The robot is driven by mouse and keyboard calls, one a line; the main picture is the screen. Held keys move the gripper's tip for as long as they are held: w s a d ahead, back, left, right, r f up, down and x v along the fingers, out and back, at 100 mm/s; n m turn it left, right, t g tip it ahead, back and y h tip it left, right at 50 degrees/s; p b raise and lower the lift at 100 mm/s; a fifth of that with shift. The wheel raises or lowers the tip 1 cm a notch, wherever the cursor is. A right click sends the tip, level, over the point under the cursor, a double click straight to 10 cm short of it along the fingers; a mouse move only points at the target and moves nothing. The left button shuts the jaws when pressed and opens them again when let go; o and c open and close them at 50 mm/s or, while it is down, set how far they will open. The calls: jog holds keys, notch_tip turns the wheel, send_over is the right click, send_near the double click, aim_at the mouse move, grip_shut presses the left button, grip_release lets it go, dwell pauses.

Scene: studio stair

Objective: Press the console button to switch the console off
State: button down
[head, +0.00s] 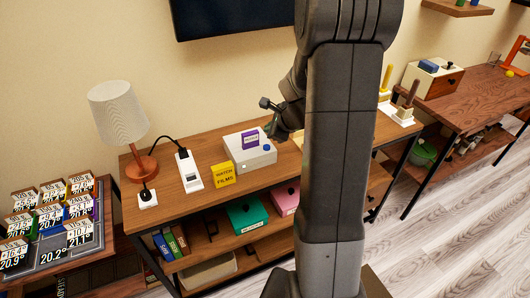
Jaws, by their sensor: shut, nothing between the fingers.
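The console (240,157) is a white box on the wooden table, left of my arm. A round blue button (267,148) sits on its top, towards the right. A purple card (250,140) with lettering stands at its top, and a small pale dot shows on its front. My gripper (270,128) is above and behind the console's right side, dark, shut and empty. It appears apart from the button, though the gap is hard to judge. My arm covers part of the table to the right.
A yellow "WATCH FILMS" card (222,175) stands just left of the console. Further left are a white power strip (188,172) and a lamp (120,115). A dark screen (230,15) hangs above. A green box (246,214) sits on the shelf below.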

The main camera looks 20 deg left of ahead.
aim_at(269, 148)
jog(key=f+b, duration=0.2)
jog(key=f, duration=0.1)
jog(key=f+b, duration=0.1)
jog(key=shift+w+a+f, duration=0.1)
jog(key=shift+a+f, duration=0.15)
jog(key=shift+f, duration=0.15)
jog(key=shift+f+b, duration=0.1)
jog(key=shift+b, duration=0.2)
dwell(1.4)
jog(key=shift+d+f+b, duration=0.1)
jog(key=shift+f+b, duration=0.25)
jog(key=shift+f+b, duration=0.4)
jog(key=shift+f, duration=0.05)
dwell(0.5)
dwell(0.4)
jog(key=shift+r+p, duration=0.8)
jog(key=shift+r, duration=0.1)
jog(key=shift+r, duration=0.1)
